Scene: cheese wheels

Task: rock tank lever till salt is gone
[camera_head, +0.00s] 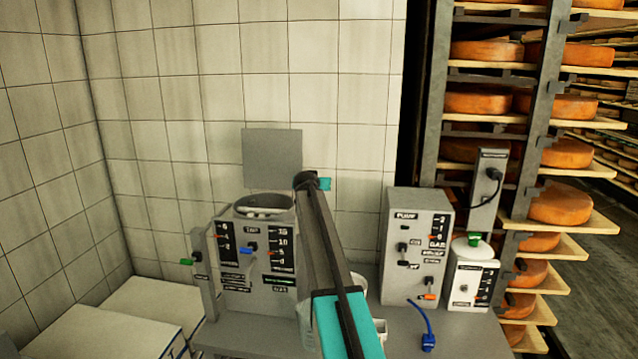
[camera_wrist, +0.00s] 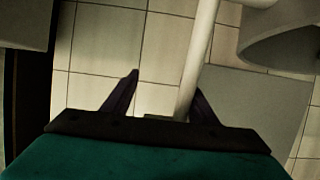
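The grey tank (camera_head: 262,285) stands on the bench in the head view, its round top open with something whitish inside. Its front has dials and small red, blue and black knobs. A lever with a green end (camera_head: 187,262) sticks out at its left side. My arm crosses in front of the tank's right side and hides part of it; my gripper's fingers cannot be made out there. In the wrist view my gripper (camera_wrist: 166,80) is open. A pale rod (camera_wrist: 200,50) runs between its fingers, close to the right one; I cannot tell whether they touch.
A grey pump box (camera_head: 416,235) and a smaller white-lidded unit (camera_head: 474,285) stand right of the tank. A blue cable plug (camera_head: 428,342) lies on the bench. Racks of orange cheese wheels (camera_head: 560,204) fill the right. A grey panel (camera_head: 272,157) stands behind the tank against the tiled wall.

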